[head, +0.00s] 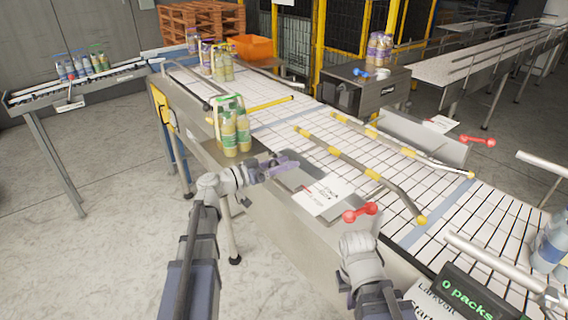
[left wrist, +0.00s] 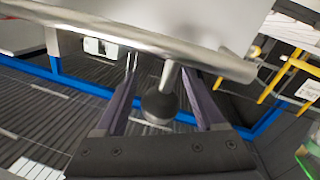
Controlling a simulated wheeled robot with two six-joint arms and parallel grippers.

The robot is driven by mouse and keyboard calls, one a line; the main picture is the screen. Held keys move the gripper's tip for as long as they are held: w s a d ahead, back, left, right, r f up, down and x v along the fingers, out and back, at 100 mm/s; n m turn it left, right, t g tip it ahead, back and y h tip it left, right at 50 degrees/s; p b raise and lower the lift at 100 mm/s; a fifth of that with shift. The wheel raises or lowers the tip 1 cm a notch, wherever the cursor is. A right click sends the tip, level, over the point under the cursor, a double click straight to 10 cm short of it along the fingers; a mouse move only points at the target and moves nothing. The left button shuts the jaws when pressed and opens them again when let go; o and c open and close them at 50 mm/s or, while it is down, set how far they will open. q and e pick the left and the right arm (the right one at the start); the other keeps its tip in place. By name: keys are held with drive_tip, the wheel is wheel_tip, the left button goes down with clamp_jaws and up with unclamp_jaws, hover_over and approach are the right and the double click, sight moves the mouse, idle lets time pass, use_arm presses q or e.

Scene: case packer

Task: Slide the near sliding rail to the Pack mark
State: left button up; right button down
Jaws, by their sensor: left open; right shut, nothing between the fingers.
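The near sliding rail (head: 345,160), a grey bar with yellow sections, lies slantwise over the white conveyor. A red double-knobbed handle (head: 360,212) is by the conveyor's near edge, beside a white printed card (head: 325,195). I cannot read a Pack mark. My left gripper (head: 290,165) is open at the conveyor's near side, left of the card and apart from the red handle. In the left wrist view, a dark round knob (left wrist: 159,106) on a metal stalk shows between the open fingers (left wrist: 162,100). My right gripper (head: 343,283) is shut and mostly hidden below its wrist.
The far rail (head: 400,146) has its own red handle (head: 477,141). A grey cabinet (head: 378,90) stands behind. A dark screen reading "0 packs" (head: 467,290) is at the lower right.

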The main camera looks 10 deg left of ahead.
use_arm(q)
clamp_jaws()
idle(0.6)
idle(0.8)
